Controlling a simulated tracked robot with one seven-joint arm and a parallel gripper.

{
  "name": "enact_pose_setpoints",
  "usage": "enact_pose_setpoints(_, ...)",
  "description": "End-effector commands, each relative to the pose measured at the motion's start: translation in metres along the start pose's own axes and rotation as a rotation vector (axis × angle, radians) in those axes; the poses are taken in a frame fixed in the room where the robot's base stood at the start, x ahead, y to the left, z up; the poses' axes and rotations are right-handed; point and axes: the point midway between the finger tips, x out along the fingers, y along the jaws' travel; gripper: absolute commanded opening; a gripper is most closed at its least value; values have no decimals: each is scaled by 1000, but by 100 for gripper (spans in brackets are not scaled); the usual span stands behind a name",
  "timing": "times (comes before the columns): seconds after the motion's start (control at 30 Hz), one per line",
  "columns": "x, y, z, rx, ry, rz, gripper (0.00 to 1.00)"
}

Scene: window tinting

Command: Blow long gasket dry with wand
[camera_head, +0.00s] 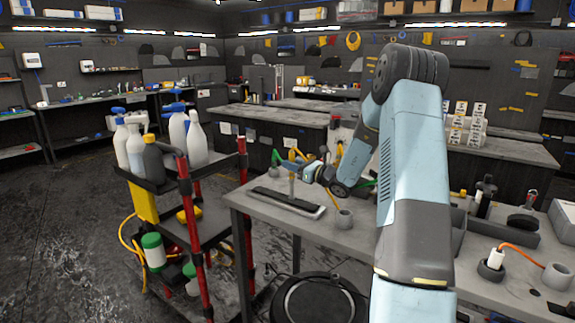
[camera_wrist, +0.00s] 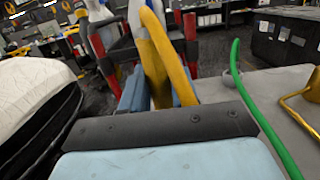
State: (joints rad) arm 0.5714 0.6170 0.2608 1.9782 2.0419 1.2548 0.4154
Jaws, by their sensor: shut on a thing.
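My gripper (camera_head: 303,171) is above and just behind this strip. In the wrist view, my gripper's blue fingers (camera_wrist: 158,92) are shut around a yellow and whitish tube, which looks to be the wand (camera_wrist: 160,50). The wand's tip and any contact with the gasket cannot be made out.
A green hose (camera_wrist: 249,105) runs across the table in the wrist view. A cart with red posts (camera_head: 187,215) and several bottles (camera_head: 197,143) stands to the left. A black round object (camera_head: 318,300) is in front.

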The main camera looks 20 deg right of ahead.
Motion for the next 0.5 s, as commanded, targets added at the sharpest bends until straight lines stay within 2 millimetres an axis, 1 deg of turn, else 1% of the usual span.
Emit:
enact_pose_setpoints(0.03, -4, 0, 0, 0, 2, -2, 0)
enact_pose_setpoints(0.27, -9, 0, 0, 1, 1, -1, 0)
enact_pose_setpoints(0.5, -26, -1, 2, 1, 2, -2, 0)
